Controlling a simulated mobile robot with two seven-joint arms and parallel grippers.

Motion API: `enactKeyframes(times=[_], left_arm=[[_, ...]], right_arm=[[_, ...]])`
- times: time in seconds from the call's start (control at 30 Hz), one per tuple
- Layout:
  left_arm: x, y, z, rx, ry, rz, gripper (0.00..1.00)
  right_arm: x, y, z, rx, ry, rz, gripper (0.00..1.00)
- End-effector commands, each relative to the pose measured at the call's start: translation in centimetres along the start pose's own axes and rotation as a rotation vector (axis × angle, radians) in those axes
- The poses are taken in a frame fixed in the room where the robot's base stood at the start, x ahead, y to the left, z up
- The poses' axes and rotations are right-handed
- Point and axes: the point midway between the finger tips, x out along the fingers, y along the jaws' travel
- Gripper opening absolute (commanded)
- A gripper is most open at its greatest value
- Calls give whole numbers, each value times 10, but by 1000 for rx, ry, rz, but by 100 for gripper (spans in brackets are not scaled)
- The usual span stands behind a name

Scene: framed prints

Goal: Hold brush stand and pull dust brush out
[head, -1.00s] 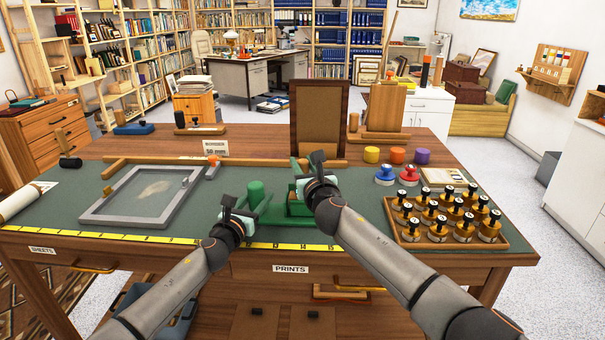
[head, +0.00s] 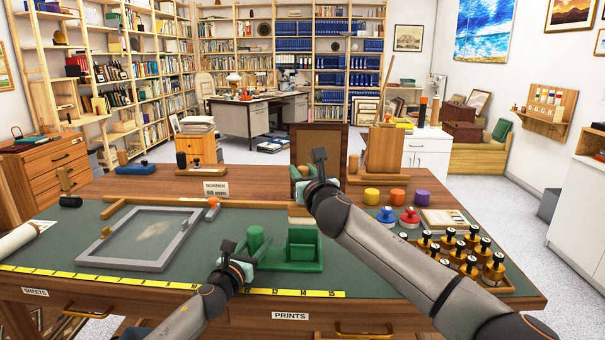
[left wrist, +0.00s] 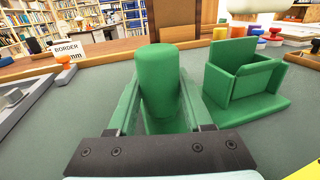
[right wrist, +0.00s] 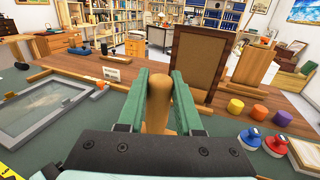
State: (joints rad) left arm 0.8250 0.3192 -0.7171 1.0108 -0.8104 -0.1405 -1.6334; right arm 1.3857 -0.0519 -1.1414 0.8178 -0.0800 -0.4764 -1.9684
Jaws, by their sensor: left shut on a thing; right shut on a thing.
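The green brush stand (head: 304,255) sits on the green desk mat, with a round post (head: 255,238) at its left and an open box-like holder at its right. My left gripper (head: 240,262) is shut on the post; its fingers flank the post in the left wrist view (left wrist: 160,95). My right gripper (head: 308,180) is shut on the wooden handle of the dust brush (right wrist: 157,100) and holds it above the stand. The brush's pale lower end (left wrist: 255,6) shows above the holder in the left wrist view, clear of it. The holder looks empty.
A grey frame (head: 145,238) lies left of the stand. A brown upright frame (head: 320,140) stands behind. Colored jars (head: 397,196), red and blue knobbed tools and a tray of bottles (head: 470,255) are at right. A yellow ruler strip (head: 170,285) runs along the front edge.

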Motion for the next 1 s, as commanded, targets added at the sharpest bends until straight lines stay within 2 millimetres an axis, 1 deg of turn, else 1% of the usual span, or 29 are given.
enactKeyframes(times=[0.17, 0.2, 0.47, 0.5, 0.8, 0.87, 1.0], left_arm=[[0, -1, 1, -1, -2, -1, 0], [0, -1, 1, -1, -2, -1, 54], [0, 0, 1, -1, -1, -1, 83], [0, 0, 1, -1, -1, -1, 85], [-1, 0, 1, 0, -1, 0, 85], [-4, 0, 1, 1, -3, 0, 85], [-15, 2, 2, 4, -5, 2, 85]], right_arm=[[0, 0, 0, 0, -1, 0, 0], [0, 0, 0, 0, -1, 0, 0], [0, 0, 0, 0, -1, 0, 0], [0, 0, 0, 0, -1, 0, 0], [0, 0, 0, 0, -1, 0, 0], [0, 0, 0, 0, -1, 0, 0], [0, 0, 0, 0, -1, 1, 0]])
